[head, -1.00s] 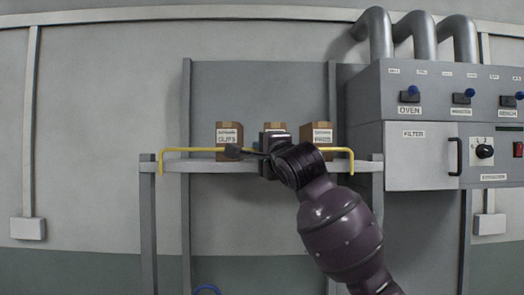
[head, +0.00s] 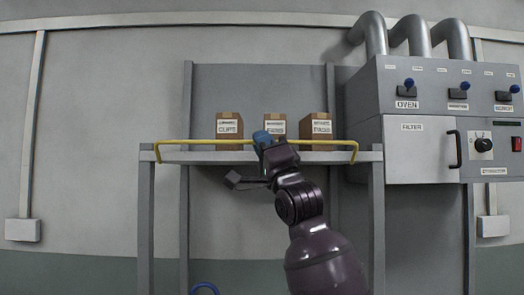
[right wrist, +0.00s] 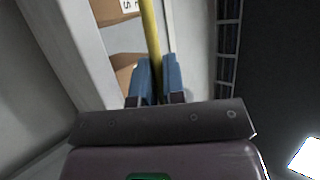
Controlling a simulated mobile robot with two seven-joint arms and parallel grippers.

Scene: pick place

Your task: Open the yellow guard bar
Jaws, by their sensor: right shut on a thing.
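The yellow guard bar (head: 200,142) runs across the front of the grey shelf (head: 190,157) in the head view, with a bent end at each side. My right gripper (head: 262,137) is at the middle of the bar. In the right wrist view the blue fingers of my right gripper (right wrist: 157,80) are on both sides of the bar (right wrist: 151,35) and shut on it. The part of the bar behind my gripper is hidden in the head view. My left gripper is not in view.
Three cardboard boxes stand on the shelf behind the bar: left (head: 229,126), middle (head: 275,124) and right (head: 317,126). A grey control cabinet (head: 440,95) with switches and a filter door (head: 412,155) is close on the right.

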